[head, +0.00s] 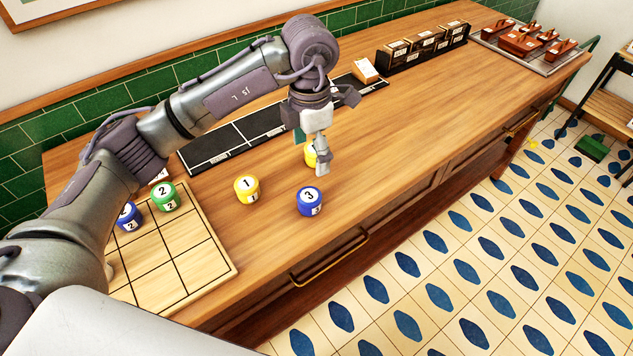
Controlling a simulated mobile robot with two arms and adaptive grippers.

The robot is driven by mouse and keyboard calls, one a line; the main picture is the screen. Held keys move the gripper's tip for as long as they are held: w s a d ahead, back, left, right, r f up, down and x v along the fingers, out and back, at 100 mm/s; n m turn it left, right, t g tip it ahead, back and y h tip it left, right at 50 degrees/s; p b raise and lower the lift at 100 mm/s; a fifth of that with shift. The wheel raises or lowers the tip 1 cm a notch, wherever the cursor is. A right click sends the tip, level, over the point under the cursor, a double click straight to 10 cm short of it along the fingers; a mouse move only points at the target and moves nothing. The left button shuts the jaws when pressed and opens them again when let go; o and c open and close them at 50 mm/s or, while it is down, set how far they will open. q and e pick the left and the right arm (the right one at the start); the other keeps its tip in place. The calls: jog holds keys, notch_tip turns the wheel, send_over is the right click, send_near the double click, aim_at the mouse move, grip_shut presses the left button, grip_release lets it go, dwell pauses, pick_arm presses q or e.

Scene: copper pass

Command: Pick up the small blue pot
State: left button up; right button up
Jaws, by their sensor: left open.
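A blue pot (309,202) marked 3 stands upright on the wooden counter. A second blue pot (128,218) marked 2 stands at the left on the gridded board and is partly hidden by my arm. My left gripper (317,158) is open and points down above the counter, a little behind and above the blue pot marked 3. It appears apart from that pot. A yellow pot (309,155) is partly hidden behind its fingers. My right gripper is not in view.
A yellow pot (246,190) marked 1 stands left of the blue pot. A green pot (164,198) stands on the gridded wooden board (222,268). Black mats (208,150), dark boxes (400,58) and a tray (553,68) line the back. The counter's right middle is clear.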

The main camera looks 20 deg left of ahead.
pick_arm(q)
jog(key=p, duration=0.2)
send_over(309, 195)
notch_tip(309, 195, down, 7)
jog(key=shift+s+d+r, duration=0.1)
jog(key=shift+d+r, duration=0.05)
notch_tip(309, 195, down, 2)
notch_tip(309, 195, down, 4)
jog(key=shift+r+p, duration=0.2)
jog(key=shift+p, duration=0.9)
jog(key=shift+a+f, duration=0.2)
jog(key=shift+f, duration=0.3)
jog(key=c, duration=1.3)
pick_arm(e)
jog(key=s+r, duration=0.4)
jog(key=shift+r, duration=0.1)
